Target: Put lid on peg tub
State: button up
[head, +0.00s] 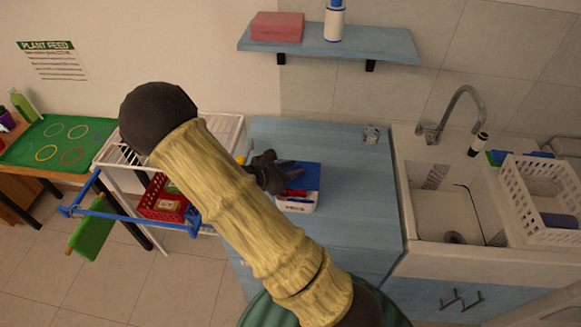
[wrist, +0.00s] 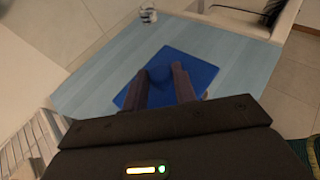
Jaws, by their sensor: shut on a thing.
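The flat blue square lid (head: 307,175) shows at the middle of the blue counter in the head view. The lid also fills the centre of the wrist view (wrist: 203,72). My gripper (head: 288,172) is shut on the lid's raised middle part, between its two dark fingers (wrist: 161,76) in the wrist view. The white peg tub (head: 296,207) stands on the counter just in front of and below the lid, with a patch of red near its upper edge. I cannot tell whether the lid touches the tub.
A small grey cup-like object (head: 371,134) stands at the counter's back right. A sink (head: 447,205) with a white basket (head: 540,200) is to the right. A white rack (head: 112,152) with a red basket (head: 163,201) is to the left. The counter's right half is clear.

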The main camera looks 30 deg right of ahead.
aim_at(291, 183)
jog(key=shift+s+d+f+b, duration=0.1)
jog(key=shift+s+f+b, duration=0.1)
jog(key=shift+f+b, duration=0.85)
notch_tip(291, 183, down, 2)
jog(key=shift+w+f+b, duration=0.1)
jog(key=shift+f+b, duration=0.1)
jog(key=shift+b, duration=0.3)
jog(key=shift+f, duration=0.3)
jog(key=shift+f+b, duration=0.5)
jog(key=shift+b, duration=0.1)
dwell(0.4)
dwell(0.4)
jog(key=o, duration=1)
jog(key=shift+o, duration=0.2)
jog(key=shift+a, duration=0.25)
